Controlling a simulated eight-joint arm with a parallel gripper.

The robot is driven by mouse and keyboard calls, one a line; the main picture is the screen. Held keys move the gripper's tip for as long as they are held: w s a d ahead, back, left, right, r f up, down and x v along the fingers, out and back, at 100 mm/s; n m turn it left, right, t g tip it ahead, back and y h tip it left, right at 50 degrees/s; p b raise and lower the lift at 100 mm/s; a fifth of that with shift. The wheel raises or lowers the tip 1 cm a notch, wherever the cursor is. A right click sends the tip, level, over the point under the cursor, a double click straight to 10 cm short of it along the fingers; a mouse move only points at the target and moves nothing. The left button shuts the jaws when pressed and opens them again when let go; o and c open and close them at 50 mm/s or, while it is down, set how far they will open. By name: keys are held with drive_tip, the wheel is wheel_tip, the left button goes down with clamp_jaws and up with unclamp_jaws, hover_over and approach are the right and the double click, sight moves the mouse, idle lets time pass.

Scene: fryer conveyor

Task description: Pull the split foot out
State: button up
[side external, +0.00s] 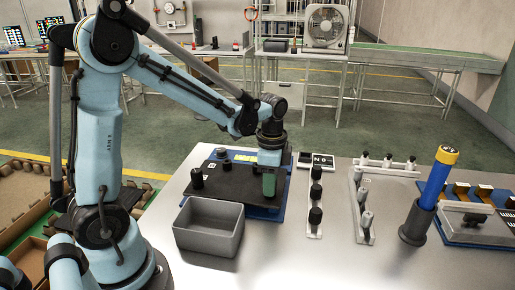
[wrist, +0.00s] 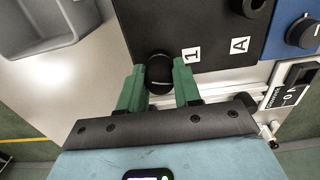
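My gripper (wrist: 160,78) has two green fingers, one on each side of a round black foot (wrist: 160,72) on the black plate (wrist: 215,20). No clear gap shows between the fingers and the foot, but I cannot tell whether they grip it. A split in the foot cannot be made out. The foot stands near the plate's edge, beside a label "1"; a label "A" is farther right. In the side external view my gripper (side external: 269,186) points down at the near right part of the black plate (side external: 235,185), and its green finger hides the foot.
An empty grey bin (side external: 209,225) stands in front of the plate. Two more black posts (side external: 197,178) rise from the plate. A rack of black-knobbed feet (side external: 315,205) stands to the right, then a blue and yellow cylinder (side external: 437,180). The front right tabletop is clear.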

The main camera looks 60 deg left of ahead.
clamp_jaws()
drive_tip(key=shift+r, duration=1.1)
idle(0.8)
drive_tip(key=shift+r, duration=1.4)
drive_tip(key=shift+r, duration=1.5)
